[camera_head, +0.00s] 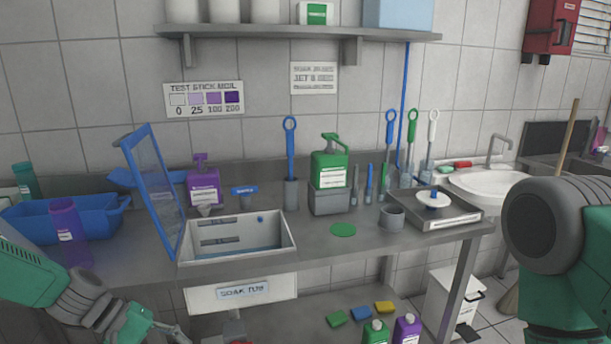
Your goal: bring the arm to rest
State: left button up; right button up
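My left arm comes in from the lower left, and its gripper (165,328) hangs low at the bottom edge, in front of the counter and left of the soak tub's label. The gripper is partly cut off by the frame, and I cannot tell whether its fingers are open or shut. No held object shows in it. My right arm (568,265) fills the right edge with a green and grey link. Its gripper is out of view.
The grey counter (330,262) holds a soak tub (283,250) with a tilted blue-framed lid (150,190), a purple pump bottle (204,184), a green pump bottle (329,165) and a blue basin (98,228). A sink (490,185) and white bin (452,300) stand right.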

pick_arm(q)
jog(key=s+d+f+m+g+y+b, duration=0.15)
jog(key=s+f+y, duration=0.25)
jog(key=s+f, duration=0.6)
jog(key=s+a+f+m+y+b, duration=0.1)
jog(key=s+f+m+y, duration=0.1)
jog(key=s, duration=0.7)
jog(key=s+a+f+m+t+y+b, duration=0.1)
jog(key=s+a+f+m+y+b, duration=0.1)
jog(key=s+f, duration=0.4)
jog(key=s+m+y, duration=0.1)
jog(key=s+m, duration=0.1)
jog(key=s, duration=0.1)
jog(key=shift+s+a+f, duration=0.15)
jog(key=shift+a+f, duration=0.05)
